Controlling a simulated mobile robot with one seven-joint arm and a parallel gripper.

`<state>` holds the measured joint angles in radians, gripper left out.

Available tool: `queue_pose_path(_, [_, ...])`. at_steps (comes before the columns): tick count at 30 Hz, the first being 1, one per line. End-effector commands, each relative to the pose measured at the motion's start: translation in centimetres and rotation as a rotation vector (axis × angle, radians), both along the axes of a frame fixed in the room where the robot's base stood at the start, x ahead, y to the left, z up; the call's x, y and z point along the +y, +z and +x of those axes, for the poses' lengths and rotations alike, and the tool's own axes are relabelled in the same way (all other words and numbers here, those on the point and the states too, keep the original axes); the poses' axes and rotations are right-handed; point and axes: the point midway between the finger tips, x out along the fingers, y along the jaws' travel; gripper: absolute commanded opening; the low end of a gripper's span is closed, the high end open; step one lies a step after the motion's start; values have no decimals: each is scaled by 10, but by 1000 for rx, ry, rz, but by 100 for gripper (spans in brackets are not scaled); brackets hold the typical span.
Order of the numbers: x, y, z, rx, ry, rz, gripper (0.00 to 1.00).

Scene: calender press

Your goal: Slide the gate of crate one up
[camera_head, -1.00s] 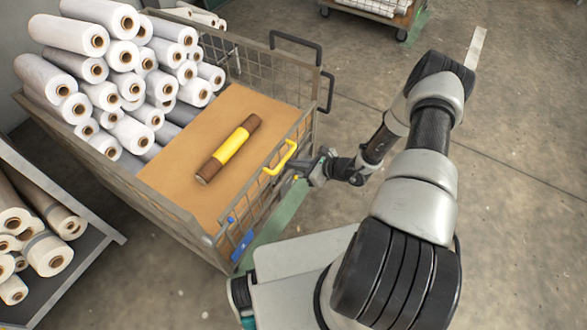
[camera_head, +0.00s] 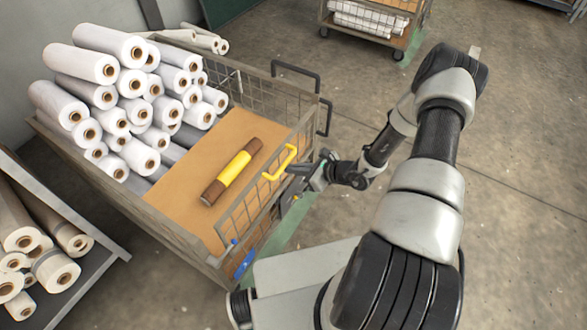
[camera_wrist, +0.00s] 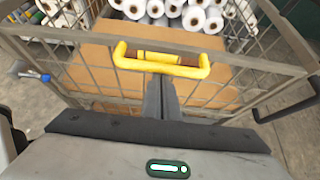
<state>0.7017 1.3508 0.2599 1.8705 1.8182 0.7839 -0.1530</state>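The gate (camera_head: 250,206) is the mesh panel on the right side of the wire crate (camera_head: 128,203). It stands raised, its top edge above the crate's neighbouring rim. A yellow U-shaped handle (camera_head: 281,163) sits on the gate's upper part and also shows in the wrist view (camera_wrist: 126,60). My gripper (camera_head: 298,171) is just outside the gate at the handle. In the wrist view its two dark fingers (camera_wrist: 161,90) are together, tips at the lower edge of the handle bar, seemingly under it. The bar does not appear to lie between them. Exact contact is hard to tell.
The crate holds white rolls (camera_head: 135,95) and a brown roll with a yellow sleeve (camera_head: 232,178) on a tan board. A rack of rolls (camera_head: 100,262) stands at the left. Another loaded cart (camera_head: 372,22) is at the back. The floor at right is clear.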

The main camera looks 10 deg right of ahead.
Motion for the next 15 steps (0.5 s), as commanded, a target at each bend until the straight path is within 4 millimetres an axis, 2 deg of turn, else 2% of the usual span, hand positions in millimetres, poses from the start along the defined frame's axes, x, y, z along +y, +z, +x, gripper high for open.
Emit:
queue_pose_path(1, [4, 8, 5, -19, 5, 11, 0])
queue_pose_path(3, [3, 9, 4, -19, 5, 11, 0])
queue_pose_path(8, [-7, 18, -4, -20, 2, 9, 0])
queue_pose_path(15, [-43, 43, -39, -10, -1, 2, 0])
